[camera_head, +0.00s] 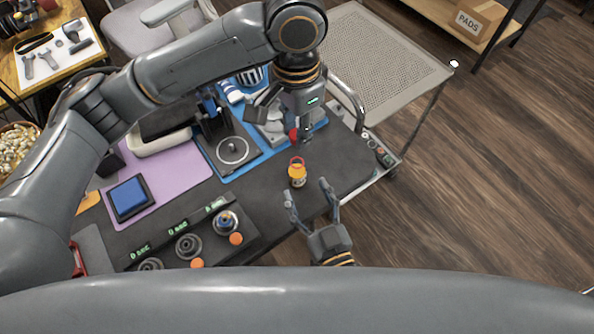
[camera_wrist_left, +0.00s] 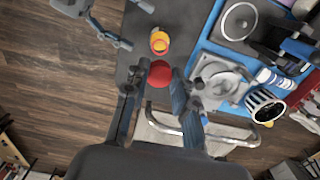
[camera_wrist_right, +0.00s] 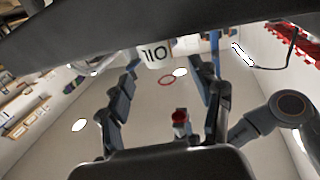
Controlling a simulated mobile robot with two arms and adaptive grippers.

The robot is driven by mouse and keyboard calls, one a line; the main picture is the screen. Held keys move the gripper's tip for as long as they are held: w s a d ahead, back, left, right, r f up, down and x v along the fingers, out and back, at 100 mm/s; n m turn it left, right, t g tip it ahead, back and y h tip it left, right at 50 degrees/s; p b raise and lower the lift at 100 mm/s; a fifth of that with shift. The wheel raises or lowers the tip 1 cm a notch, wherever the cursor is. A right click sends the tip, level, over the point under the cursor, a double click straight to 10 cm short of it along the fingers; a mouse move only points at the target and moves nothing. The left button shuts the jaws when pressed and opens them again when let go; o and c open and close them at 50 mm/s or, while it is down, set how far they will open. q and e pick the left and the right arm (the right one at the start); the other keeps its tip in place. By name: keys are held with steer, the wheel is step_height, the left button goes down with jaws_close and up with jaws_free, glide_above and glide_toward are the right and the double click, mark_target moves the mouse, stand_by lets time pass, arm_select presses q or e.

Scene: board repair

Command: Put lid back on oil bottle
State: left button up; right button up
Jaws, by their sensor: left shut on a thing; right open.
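The oil bottle (camera_head: 297,178) stands on the dark bench top, orange-yellow with a red ring at its top. In the left wrist view the bottle (camera_wrist_left: 159,42) shows from above. In the right wrist view, which is upside down, its white OIL label (camera_wrist_right: 157,53) lies between the open fingers. My left gripper (camera_head: 304,134) is shut on the red lid (camera_head: 294,134), which also shows in the left wrist view (camera_wrist_left: 160,73) and right wrist view (camera_wrist_right: 180,118). The lid is apart from the bottle. My right gripper (camera_head: 309,196) is open beside the bottle, its fingers pointing toward it.
A row of knobs with orange buttons (camera_head: 236,239) stands left of the bottle. A blue mat with a dark round-plate device (camera_head: 232,150) lies behind. A metal cart rail (camera_head: 350,105) and the bench's right edge are close by. Bare bench surrounds the bottle.

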mark_target(300, 179)
steer(key=x, duration=0.6)
jaws_close()
